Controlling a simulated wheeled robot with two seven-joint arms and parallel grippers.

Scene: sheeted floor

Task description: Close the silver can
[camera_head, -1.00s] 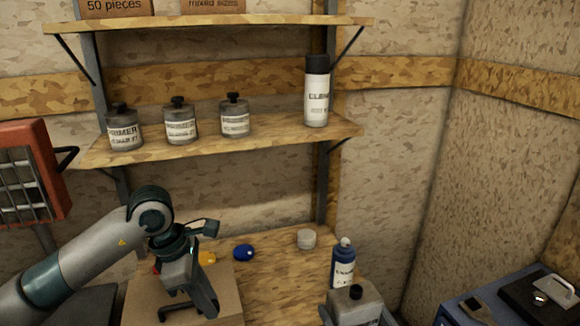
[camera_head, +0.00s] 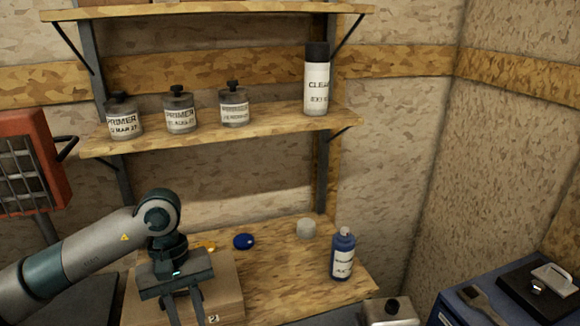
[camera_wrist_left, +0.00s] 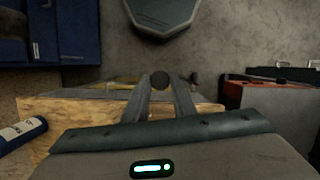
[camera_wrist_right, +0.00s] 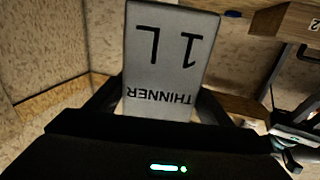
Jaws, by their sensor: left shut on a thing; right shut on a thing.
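The silver can (camera_wrist_right: 170,60) fills the middle of the right wrist view, its label reading "THINNER 1L" upside down. My right gripper (camera_wrist_right: 160,106) is shut on its sides. In the head view the can's top (camera_head: 378,313) shows at the bottom edge, with a dark spot on its neck; I cannot tell whether this is an opening or a lid. My left gripper (camera_head: 184,308) points down over a wooden box. In the left wrist view a small dark round cap (camera_wrist_left: 160,79) sits between its fingertips, held apart from the can.
A blue bottle (camera_head: 343,255), a pale round lid (camera_head: 306,228) and a blue disc (camera_head: 243,241) stand on the bench. The wooden box (camera_head: 228,283) is under my left gripper. A shelf (camera_head: 270,127) holds several containers. A blue cabinet (camera_head: 455,304) stands at right.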

